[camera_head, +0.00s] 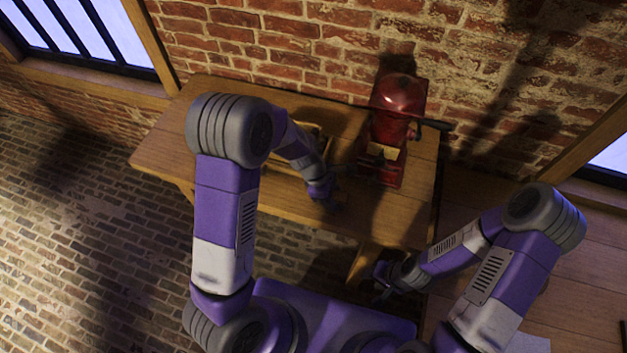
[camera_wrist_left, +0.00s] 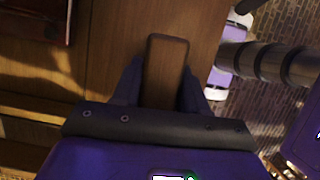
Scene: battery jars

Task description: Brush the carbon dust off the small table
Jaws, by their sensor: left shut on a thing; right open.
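My left gripper (camera_head: 333,200) is over the front part of the wooden table (camera_head: 165,140), left of the red machine. In the left wrist view its two fingers are shut on a brown wooden block (camera_wrist_left: 167,62), which looks like the back of a brush. Its bristles are hidden beneath it. The wooden tabletop (camera_wrist_left: 115,30) lies below. I cannot make out carbon dust on the visible wood. My right gripper (camera_head: 381,284) is open and low in front of the table, away from the tabletop.
A red machine (camera_head: 398,100) with a dark side handle stands at the table's back right. A shallow wooden tray (camera_head: 322,128) sits behind my left forearm, partly hidden. A brick wall is behind. Another wooden surface (camera_head: 585,235) lies to the right. The table's left end looks clear.

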